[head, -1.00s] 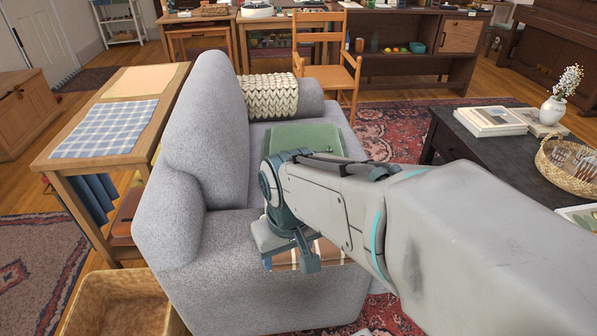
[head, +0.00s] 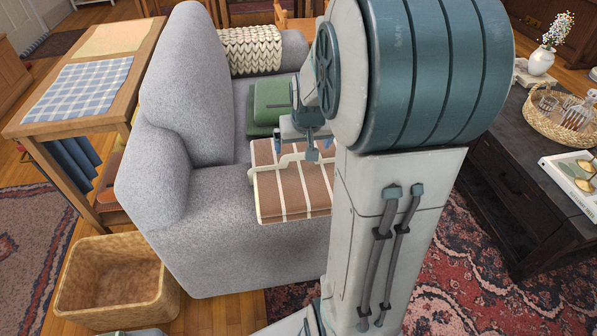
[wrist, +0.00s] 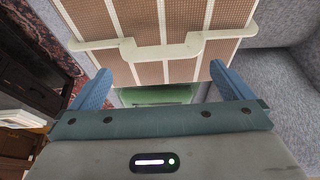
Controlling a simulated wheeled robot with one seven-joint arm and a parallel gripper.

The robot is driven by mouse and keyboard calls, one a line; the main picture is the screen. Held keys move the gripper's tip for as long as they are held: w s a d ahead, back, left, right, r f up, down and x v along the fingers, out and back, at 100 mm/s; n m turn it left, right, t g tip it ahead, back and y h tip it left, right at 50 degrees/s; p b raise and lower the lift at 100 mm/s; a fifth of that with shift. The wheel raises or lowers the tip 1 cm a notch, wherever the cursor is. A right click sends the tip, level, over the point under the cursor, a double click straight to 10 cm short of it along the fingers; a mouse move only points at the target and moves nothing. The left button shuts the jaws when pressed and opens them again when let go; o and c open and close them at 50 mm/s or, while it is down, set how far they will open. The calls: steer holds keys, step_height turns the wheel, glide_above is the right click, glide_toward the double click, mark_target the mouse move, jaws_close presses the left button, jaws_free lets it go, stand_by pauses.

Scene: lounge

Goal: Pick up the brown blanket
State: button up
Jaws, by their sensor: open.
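The brown blanket (head: 318,192) is a folded block with cream stripes, lying on the grey sofa near its near armrest. A cream strip with a raised middle crosses it. My gripper (head: 296,150) is above the blanket's far edge, its fingers apart and nothing between them. In the wrist view the blanket (wrist: 180,72) fills the top middle, and my two blue fingers (wrist: 160,85) are spread at either side near its edge. I cannot tell whether they touch it. My arm hides part of the blanket's right side in the head view.
A folded green cloth (head: 270,100) lies just beyond the blanket, with a cream knitted throw (head: 250,50) farther back. The grey sofa (head: 180,130) has a high back on the left. A wicker basket (head: 115,285) stands front left; a dark coffee table (head: 530,160) is at right.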

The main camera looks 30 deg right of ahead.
mark_target(301, 155)
steer(key=x, duration=0.1)
steer(key=b+x, duration=0.1)
steer(key=x, duration=0.3)
steer(key=shift+s+a+f+b, duration=0.15)
steer(key=shift+s+f+b, duration=0.05)
steer(key=shift+f+b, duration=0.15)
steer(key=shift+w+f, duration=0.2)
steer(key=shift+f, duration=0.15)
steer(key=shift+r, duration=0.1)
steer(key=c, duration=1.2)
steer(key=shift+c, duration=1.4)
steer(key=shift+r, duration=0.1)
